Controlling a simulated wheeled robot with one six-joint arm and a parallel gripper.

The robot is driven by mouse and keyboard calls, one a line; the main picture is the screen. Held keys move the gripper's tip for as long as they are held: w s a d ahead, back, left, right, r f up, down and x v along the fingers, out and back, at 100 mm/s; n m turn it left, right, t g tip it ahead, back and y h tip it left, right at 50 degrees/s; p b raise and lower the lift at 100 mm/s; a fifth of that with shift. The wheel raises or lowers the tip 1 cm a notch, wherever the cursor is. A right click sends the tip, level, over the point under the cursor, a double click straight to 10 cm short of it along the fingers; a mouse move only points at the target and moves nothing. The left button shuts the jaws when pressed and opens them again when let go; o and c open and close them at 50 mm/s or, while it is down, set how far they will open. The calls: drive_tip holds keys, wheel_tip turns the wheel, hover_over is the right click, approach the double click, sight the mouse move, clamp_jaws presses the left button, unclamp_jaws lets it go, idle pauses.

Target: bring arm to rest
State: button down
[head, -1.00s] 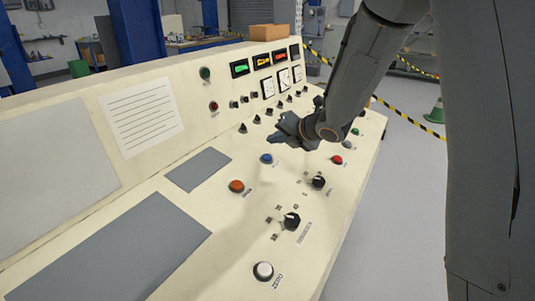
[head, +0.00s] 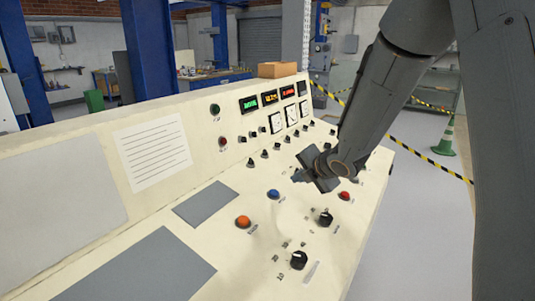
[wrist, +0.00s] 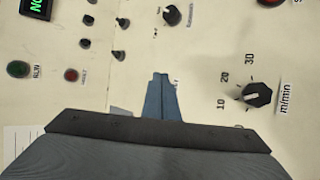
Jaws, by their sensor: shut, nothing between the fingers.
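My gripper (head: 300,174) is above the right part of a cream control console (head: 150,225), close to its blue button (head: 273,194) and red button (head: 345,196). In the wrist view my gripper's fingers (wrist: 160,80) are together with nothing between them. My arm (head: 382,95) reaches down from the upper right. In the wrist view a black knob with a m/min scale (wrist: 257,95) lies right of the fingers, and a green button (wrist: 18,69) and a red button (wrist: 71,75) lie to the left. The fingers hide part of the panel.
An orange button (head: 243,222) and two black knobs sit on the console's sloped top. Lit displays (head: 268,97) and white meters are on its upright back. A cardboard box (head: 285,70) lies on top. A green cone (head: 445,140) and striped tape stand on the right.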

drive_tip(key=s+d+f+m+g+h, duration=0.2)
drive_tip(key=s+d+m, duration=0.3)
drive_tip(key=s+m, duration=0.3)
drive_tip(key=s+d+f+m+g+h, duration=0.2)
drive_tip(key=s+d+m+h, duration=0.15)
drive_tip(key=s+m, duration=0.4)
drive_tip(key=s+f+m+g+y, duration=0.1)
drive_tip(key=s+m+g, duration=0.3)
drive_tip(key=s+m, duration=0.7)
drive_tip(key=s, duration=0.4)
drive_tip(key=shift+s+d+f+g, duration=0.15)
drive_tip(key=shift+s+f+g, duration=0.05)
drive_tip(key=shift+s+g, duration=0.15)
